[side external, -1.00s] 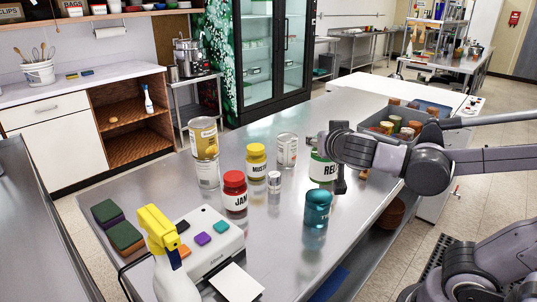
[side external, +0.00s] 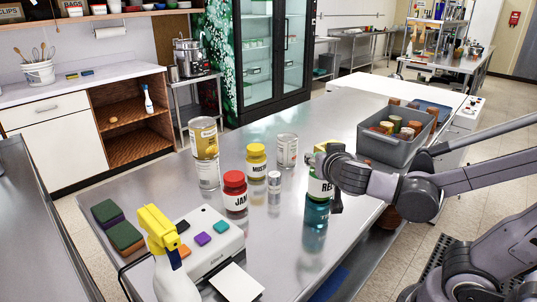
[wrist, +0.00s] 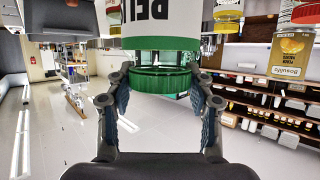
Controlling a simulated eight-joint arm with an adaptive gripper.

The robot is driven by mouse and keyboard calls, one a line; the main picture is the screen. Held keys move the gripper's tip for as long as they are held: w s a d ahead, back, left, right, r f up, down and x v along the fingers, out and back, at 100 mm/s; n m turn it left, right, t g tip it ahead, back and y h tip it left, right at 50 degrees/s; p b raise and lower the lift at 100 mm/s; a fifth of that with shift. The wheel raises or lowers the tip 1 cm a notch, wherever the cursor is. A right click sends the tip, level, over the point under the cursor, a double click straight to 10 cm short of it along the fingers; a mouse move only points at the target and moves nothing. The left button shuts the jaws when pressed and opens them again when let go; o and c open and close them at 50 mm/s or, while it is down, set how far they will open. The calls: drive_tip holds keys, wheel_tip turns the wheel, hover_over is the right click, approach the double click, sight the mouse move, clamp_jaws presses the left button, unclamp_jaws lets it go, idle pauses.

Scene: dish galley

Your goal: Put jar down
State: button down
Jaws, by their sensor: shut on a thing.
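The relish jar (side external: 319,188) is a clear jar with a white label, held over the steel table (side external: 275,250). My gripper (side external: 331,172) is shut on it. In the wrist view, the jar's green lid (wrist: 160,80) sits between the two fingers, and its label (wrist: 165,20) is upside down. A teal cup (side external: 316,216) shows directly below the jar in the side view. The jar covers the cup's upper part; I cannot tell whether they touch or whether the jar is only in front.
A red-lidded jam jar (side external: 235,192), a yellow-lidded mustard jar (side external: 256,160), a small shaker (side external: 274,181) and cans (side external: 287,150) stand to the left. A grey bin (side external: 400,150) of jars is behind at right. The front middle table is bare.

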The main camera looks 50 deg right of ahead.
drive_tip(key=c, duration=0.5)
unclamp_jaws()
drive_tip(key=shift+f, duration=0.1)
drive_tip(key=v, duration=1.2)
wheel_tip(320, 180, down, 10)
drive_tip(key=w+a+n+g+y, duration=0.2)
drive_tip(key=n+y, duration=0.7)
drive_tip(key=shift+f+y, duration=0.15)
drive_tip(key=shift+y, duration=0.15)
